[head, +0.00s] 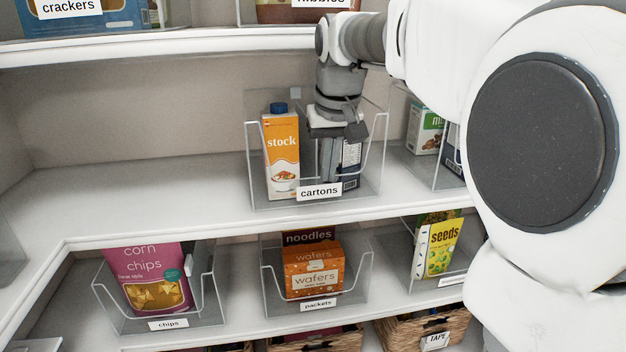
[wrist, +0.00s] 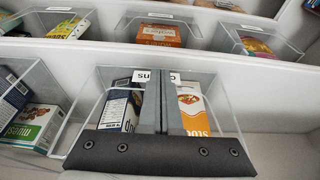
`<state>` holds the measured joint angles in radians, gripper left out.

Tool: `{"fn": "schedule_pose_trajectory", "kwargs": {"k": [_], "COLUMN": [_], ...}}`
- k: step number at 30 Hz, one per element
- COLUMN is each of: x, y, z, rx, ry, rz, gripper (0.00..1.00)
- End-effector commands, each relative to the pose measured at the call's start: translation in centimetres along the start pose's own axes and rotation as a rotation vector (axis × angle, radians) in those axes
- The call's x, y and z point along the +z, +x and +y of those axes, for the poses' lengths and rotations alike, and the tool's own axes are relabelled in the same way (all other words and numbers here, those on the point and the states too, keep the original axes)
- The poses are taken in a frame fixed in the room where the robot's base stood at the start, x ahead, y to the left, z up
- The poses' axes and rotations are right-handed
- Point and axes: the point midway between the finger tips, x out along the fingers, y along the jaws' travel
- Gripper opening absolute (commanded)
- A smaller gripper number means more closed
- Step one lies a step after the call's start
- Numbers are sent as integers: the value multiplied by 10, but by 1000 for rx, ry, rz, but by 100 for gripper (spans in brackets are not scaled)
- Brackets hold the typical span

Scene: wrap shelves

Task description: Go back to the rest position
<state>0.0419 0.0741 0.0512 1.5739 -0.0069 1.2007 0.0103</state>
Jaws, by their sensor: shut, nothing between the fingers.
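My gripper (head: 329,158) reaches down into the clear bin labelled "cartons" (head: 258,188) on the middle shelf. Its fingers are shut with nothing between them; they also show in the wrist view (wrist: 161,105). An orange and white stock carton (head: 282,155) with a blue cap stands upright in the bin, left of the fingers. A dark blue carton (head: 351,162) stands in the bin to the right, partly hidden behind the fingers. In the wrist view the dark carton (wrist: 120,108) is left of the fingers and the stock carton (wrist: 193,110) right.
The upper shelf (head: 180,45) runs close above my wrist. A clear bin with a green and white box (head: 425,130) stands to the right. Below are bins of corn chips (head: 150,275), wafers (head: 313,268) and seeds (head: 437,248). The middle shelf is bare to the left (head: 150,195).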

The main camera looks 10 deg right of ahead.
Motion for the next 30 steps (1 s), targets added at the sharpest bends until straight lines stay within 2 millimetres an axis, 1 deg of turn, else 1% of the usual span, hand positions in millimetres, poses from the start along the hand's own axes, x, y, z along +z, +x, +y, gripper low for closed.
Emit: {"fn": "schedule_pose_trajectory", "kwargs": {"k": [2,5,8,11,12,14,15,19,21,24,27,30], "x": [3,15,39,72,85,106,120,164,187,215,237,250], "y": [-5,-11,-18,-25,-26,-26,-26,-21,-15,-6,4,10], "z": [0,0,0,0,0,0,0,1,2,2,2,2], "rx": [0,2,5,8,8,9,9,9,7,5,3,1], "ry": [0,-1,-2,-3,-3,-3,-3,-2,-1,-1,0,0], "rz": [2,12,31,58,69,85,94,129,146,168,185,195], "gripper": [0,0,0,0,0,0,0,0,0,0,0,0]}}
